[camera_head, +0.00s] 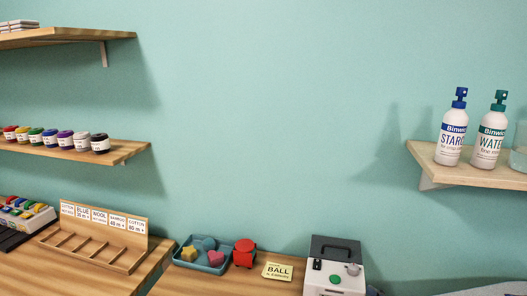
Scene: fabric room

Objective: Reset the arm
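Neither of my grippers shows in the head view, and no arm can be clearly made out. How the arms are posed cannot be seen.
A wooden labelled rack (98,247) stands on the left table. A tray (178,262) of coloured shapes, a red object (244,253), a yellow BALL card (278,271) and a white-and-black machine (335,280) stand right. Spray bottles stand on the right shelf (430,155); jars line a left shelf (125,152).

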